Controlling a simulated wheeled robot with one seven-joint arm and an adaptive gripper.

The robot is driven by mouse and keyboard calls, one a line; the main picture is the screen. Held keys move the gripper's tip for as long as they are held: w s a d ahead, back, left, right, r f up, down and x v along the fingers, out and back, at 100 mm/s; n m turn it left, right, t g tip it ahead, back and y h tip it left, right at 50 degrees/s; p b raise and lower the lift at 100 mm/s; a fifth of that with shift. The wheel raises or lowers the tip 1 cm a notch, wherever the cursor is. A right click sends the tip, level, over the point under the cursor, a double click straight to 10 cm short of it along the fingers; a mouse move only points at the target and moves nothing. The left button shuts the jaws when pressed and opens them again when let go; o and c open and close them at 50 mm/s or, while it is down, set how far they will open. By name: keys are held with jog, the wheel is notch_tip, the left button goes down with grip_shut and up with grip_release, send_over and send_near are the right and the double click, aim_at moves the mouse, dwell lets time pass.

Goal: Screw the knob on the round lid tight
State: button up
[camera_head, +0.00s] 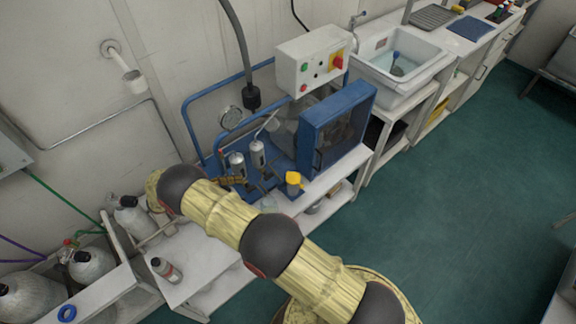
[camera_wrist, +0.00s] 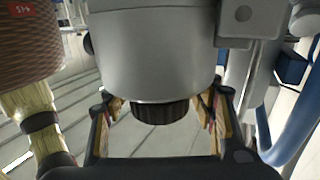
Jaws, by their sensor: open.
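In the wrist view a black ribbed knob (camera_wrist: 160,112) sticks out of the underside of a grey round metal body (camera_wrist: 150,55), as pictured. I take this body to be the round lid or the housing bearing it; a separate lid edge is not clear. My gripper (camera_wrist: 160,103) is open, with one finger on each side of the knob. Gaps show between the knob and both fingers, so they do not touch it. The knob cannot be made out there.
A yellow-topped part (camera_head: 293,180) stands at the bench front. Blue pipe (camera_wrist: 298,125) runs at the wrist view's right. A small bottle (camera_head: 166,269) stands on the lower-left bench.

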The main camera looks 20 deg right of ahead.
jog(key=shift+w+f+n+t+b, duration=0.15)
jog(key=shift+n+t+b, duration=0.5)
jog(key=shift+b, duration=1.2)
jog(key=shift+w+f+n+t+b, duration=0.1)
jog(key=shift+w+n+t+b, duration=0.2)
jog(key=shift+t+b, duration=1.05)
